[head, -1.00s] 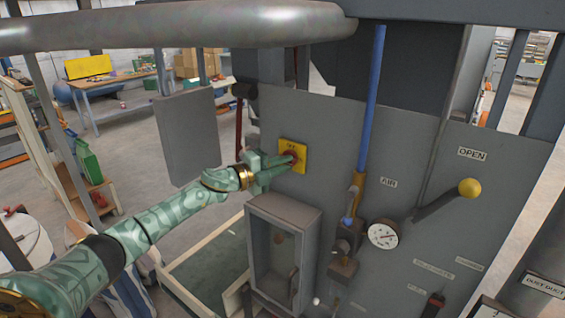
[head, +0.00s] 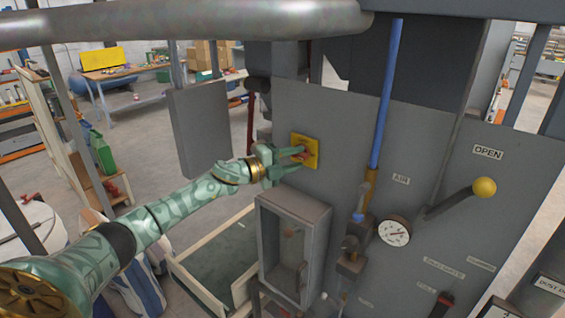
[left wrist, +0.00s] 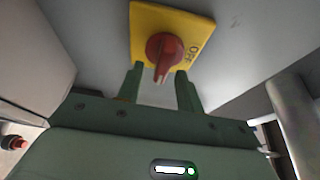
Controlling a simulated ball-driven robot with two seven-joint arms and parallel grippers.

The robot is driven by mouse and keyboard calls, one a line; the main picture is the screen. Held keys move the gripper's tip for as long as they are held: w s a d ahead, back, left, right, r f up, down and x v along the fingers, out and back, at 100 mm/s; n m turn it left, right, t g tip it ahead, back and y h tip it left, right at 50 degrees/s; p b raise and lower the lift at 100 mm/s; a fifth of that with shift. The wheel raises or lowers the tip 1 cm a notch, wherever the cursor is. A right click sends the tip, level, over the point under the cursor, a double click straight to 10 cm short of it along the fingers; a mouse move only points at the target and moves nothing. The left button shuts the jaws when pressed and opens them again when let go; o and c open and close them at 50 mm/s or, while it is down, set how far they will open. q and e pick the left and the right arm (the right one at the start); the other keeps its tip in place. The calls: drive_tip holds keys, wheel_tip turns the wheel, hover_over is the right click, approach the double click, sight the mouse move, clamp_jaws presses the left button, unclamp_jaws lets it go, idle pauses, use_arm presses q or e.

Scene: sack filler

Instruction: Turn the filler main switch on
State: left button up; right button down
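The main switch is a red rotary knob (left wrist: 164,50) on a yellow plate (left wrist: 146,18), mounted on the grey filler panel. The plate also shows in the head view (head: 314,143). In the left wrist view the word OFF reads on the plate's right side, and the knob's grip points down the picture. My left gripper (left wrist: 160,84) is open; its two green fingers stand apart, one on each side of the knob's grip, with gaps visible. In the head view the left gripper (head: 292,162) is at the plate, partly covering the knob. My right gripper is not in view.
Below the switch, a grey box with a window (head: 293,212) juts from the panel. A blue pipe (head: 386,95), a gauge (head: 394,231) and a yellow-knobbed lever (head: 484,187) lie to the right. A grey plate (head: 200,130) hangs at left.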

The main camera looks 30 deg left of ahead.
use_arm(q)
drive_tip(key=b+v, duration=0.4)
drive_tip(key=v, duration=1.2)
drive_tip(key=shift+a, duration=0.1)
